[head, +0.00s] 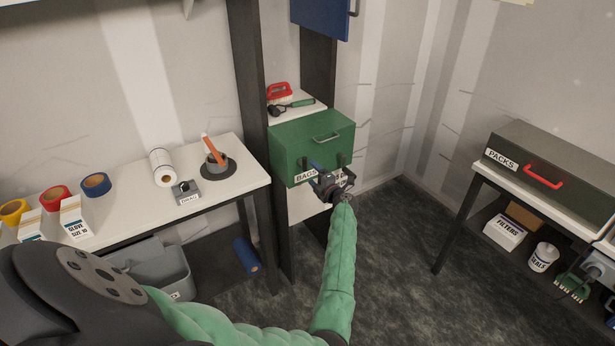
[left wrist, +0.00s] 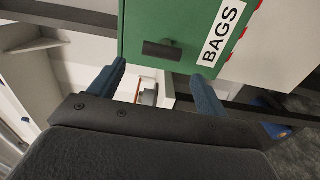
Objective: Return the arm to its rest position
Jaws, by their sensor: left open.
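My left arm, in a green sleeve, reaches from the bottom left of the head view toward the shelf unit. My left gripper (head: 322,174) is in front of the green box labelled BAGS (head: 312,142). Its blue fingers are apart with nothing between them, and this also shows in the left wrist view (left wrist: 158,82). In the left wrist view, the green box (left wrist: 190,22) with its dark handle lies beyond the fingertips. I cannot tell whether a finger touches the box. My right gripper is in neither view.
A white bench (head: 225,168) at left holds tape rolls, a paper roll and a pot with an orange-handled tool. A grey bin (head: 165,272) and a blue roll (head: 246,255) are below. At right, a table bears a PACKS case (head: 560,172). Floor between is clear.

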